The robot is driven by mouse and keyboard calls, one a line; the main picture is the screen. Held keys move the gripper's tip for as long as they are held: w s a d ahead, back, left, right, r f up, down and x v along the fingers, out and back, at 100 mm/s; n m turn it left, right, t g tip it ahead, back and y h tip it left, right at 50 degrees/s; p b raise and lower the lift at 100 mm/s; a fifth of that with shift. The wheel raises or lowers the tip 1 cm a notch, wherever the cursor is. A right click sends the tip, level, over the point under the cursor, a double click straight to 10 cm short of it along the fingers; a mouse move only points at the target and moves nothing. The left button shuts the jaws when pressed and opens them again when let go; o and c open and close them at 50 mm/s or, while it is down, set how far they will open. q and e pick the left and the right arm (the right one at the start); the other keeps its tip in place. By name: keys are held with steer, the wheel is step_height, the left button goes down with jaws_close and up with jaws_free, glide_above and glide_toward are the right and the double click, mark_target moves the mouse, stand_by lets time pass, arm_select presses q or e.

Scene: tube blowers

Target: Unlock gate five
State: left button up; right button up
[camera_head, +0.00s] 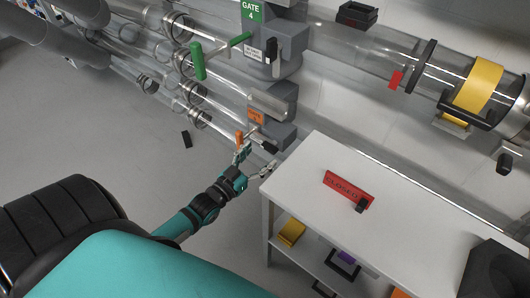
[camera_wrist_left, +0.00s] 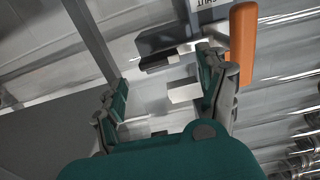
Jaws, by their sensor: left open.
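The gate with the orange label (camera_head: 256,117) has a grey housing (camera_head: 277,102), an orange handle (camera_head: 239,139) and a small black latch piece (camera_head: 270,147). Its number is not readable. In the left wrist view the orange handle (camera_wrist_left: 243,45) is at the upper right, and a dark latch block (camera_wrist_left: 163,42) is at the top centre. My left gripper (camera_head: 255,162) is just below the handle and latch piece. It is open, with its fingers (camera_wrist_left: 168,88) spread below the latch block and nothing visibly held. My right gripper is not in view.
Gate 4 (camera_head: 250,12), with a green handle (camera_head: 197,60), is above. Clear tubes (camera_head: 140,65) run behind. The floor at left is mostly free.

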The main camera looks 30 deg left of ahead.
mark_target(267, 149)
arm_select(q)
steer(key=shift+w+d, duration=0.15)
steer(key=shift+w, duration=1.5)
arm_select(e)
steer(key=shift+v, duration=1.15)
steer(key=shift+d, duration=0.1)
arm_select(q)
jaws_close()
